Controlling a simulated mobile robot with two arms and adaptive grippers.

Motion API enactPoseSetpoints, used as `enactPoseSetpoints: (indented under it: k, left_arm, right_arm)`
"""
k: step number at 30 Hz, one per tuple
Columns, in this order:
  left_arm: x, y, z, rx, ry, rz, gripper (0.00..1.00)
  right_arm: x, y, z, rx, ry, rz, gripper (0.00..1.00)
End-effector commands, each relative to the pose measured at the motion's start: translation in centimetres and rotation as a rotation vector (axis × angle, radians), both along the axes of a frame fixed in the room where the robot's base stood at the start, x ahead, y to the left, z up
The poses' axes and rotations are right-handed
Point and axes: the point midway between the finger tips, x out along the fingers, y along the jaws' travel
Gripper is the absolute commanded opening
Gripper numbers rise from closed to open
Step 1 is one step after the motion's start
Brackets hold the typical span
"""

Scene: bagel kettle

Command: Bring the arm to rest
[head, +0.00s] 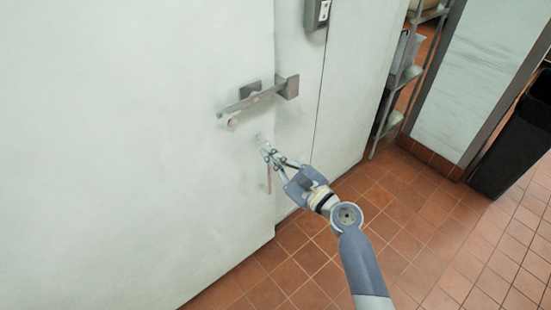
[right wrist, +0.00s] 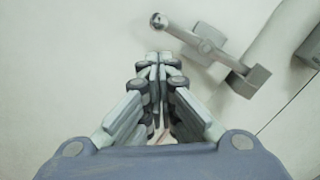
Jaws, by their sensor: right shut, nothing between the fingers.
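My right gripper (head: 266,152) is in front of a large white door (head: 130,130), just below its metal handle (head: 250,99). In the right wrist view, the fingers of my right gripper (right wrist: 159,57) are together with nothing between them. The handle (right wrist: 205,45) shows there beyond the fingertips, up and to the right, apart from them. I cannot tell whether the fingertips touch the door. My right arm reaches up from the bottom of the head view. My left gripper is not in view.
A grey box (head: 317,13) is fixed to the white wall right of the handle. A metal shelf rack (head: 404,75) and a black bin (head: 512,150) stand at the right. The red tiled floor (head: 430,220) between them and the door is clear.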

Motion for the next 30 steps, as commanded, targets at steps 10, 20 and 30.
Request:
enactPoseSetpoints:
  k: [10,20,30]
  left_arm:
    - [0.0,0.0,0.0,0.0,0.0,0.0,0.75]
    - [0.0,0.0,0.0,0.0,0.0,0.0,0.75]
    - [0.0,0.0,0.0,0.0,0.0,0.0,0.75]
  right_arm:
    - [-1.0,-0.8,0.0,0.001,-0.001,0.0,0.0]
    - [-1.0,-0.8,0.0,0.0,0.0,0.0,0.0]
    - [-2.4,-2.3,-14.0,-0.392,0.07,-0.032,0.0]
